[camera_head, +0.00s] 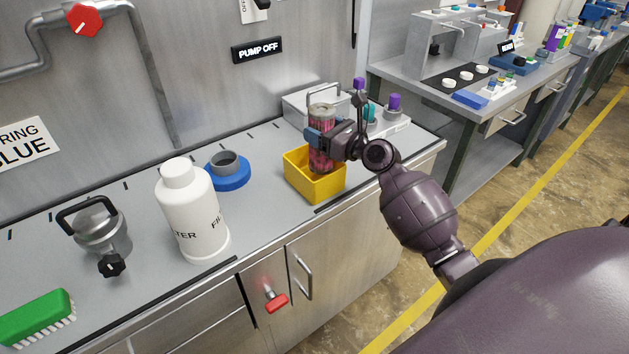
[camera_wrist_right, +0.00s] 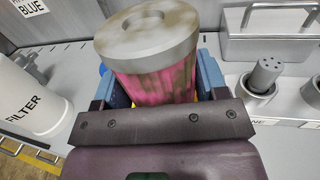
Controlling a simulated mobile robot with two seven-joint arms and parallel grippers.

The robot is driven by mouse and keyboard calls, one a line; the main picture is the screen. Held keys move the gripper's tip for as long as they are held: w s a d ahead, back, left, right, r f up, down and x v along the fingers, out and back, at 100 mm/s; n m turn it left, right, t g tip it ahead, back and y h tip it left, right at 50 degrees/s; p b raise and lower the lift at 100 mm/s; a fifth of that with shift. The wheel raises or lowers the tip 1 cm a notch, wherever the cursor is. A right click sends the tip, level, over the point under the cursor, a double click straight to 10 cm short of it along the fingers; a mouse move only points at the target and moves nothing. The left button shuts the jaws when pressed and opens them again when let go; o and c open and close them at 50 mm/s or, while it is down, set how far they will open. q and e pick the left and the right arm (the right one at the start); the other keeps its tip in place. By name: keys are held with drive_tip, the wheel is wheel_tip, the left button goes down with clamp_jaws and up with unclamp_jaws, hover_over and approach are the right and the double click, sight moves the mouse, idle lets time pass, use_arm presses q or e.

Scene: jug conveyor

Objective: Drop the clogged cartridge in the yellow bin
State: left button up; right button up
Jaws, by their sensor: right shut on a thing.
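The clogged cartridge (camera_head: 321,152) is a pink, dark-stained cylinder with a grey end cap. My right gripper (camera_head: 322,139) is shut on it and holds it upright. In the head view its lower end is over or inside the yellow bin (camera_head: 330,189); I cannot tell if it touches the bottom. In the right wrist view the cartridge (camera_wrist_right: 160,75) sits between the blue fingers (camera_wrist_right: 158,85), its ring-shaped top facing the camera. The bin is mostly hidden there. My left gripper is not in view.
A white filter housing (camera_head: 188,215), a blue ring base (camera_head: 229,172), a metal lid with a handle (camera_head: 101,230) and a green brush (camera_head: 37,317) stand on the counter left of the bin. A grey box (camera_head: 300,105) and purple-capped items (camera_head: 394,103) are behind my gripper.

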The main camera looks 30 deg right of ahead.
drive_tip(key=o, duration=1)
drive_tip(key=v, duration=1)
drive_tip(key=shift+s, duration=0.4)
